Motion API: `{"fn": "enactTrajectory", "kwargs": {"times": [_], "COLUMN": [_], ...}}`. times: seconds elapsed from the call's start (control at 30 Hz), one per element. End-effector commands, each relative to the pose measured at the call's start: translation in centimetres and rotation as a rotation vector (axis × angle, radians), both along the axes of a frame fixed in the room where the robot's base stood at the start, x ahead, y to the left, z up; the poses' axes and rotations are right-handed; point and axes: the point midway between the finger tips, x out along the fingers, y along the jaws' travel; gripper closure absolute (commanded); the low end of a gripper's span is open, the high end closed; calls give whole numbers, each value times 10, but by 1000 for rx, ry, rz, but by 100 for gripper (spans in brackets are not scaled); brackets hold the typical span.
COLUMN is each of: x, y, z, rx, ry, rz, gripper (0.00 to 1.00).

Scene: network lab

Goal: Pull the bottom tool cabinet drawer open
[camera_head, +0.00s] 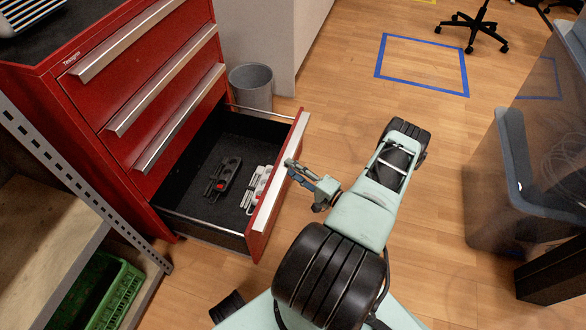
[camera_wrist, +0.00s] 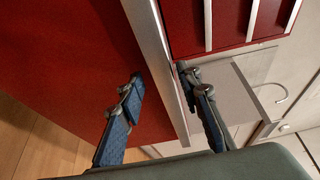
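The red tool cabinet (camera_head: 75,125) stands at the left in the head view. Its bottom drawer (camera_head: 205,150) is pulled well out, with the dark inside showing. The drawer's pale metal handle (camera_head: 277,178) runs along the top of its front. My gripper (camera_head: 292,170) is at the outer side of this handle, near its middle. In the wrist view, the fingers of my gripper (camera_wrist: 160,76) stand apart, one on each side of the handle strip (camera_wrist: 157,50). A gap seems to show beside the left finger; firm contact is not clear.
The drawer holds a dark tool (camera_head: 225,175) and a light one (camera_head: 257,188). A grey bin (camera_head: 251,88) stands behind the drawer. A shelf with a green crate (camera_head: 105,295) is at the lower left. A large grey container (camera_head: 510,190) is at the right.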

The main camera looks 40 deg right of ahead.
Motion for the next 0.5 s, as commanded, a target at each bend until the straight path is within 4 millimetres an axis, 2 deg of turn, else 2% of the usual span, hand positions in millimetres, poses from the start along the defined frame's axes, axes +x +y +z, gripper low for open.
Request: {"fn": "enactTrajectory", "kwargs": {"times": [0.23,0.5], "x": [-7,-50], "y": [-3,-14], "z": [2,1], "rx": [0,-1], "ry": [-3,-2], "rz": [-3,-5], "gripper": [68,68]}}
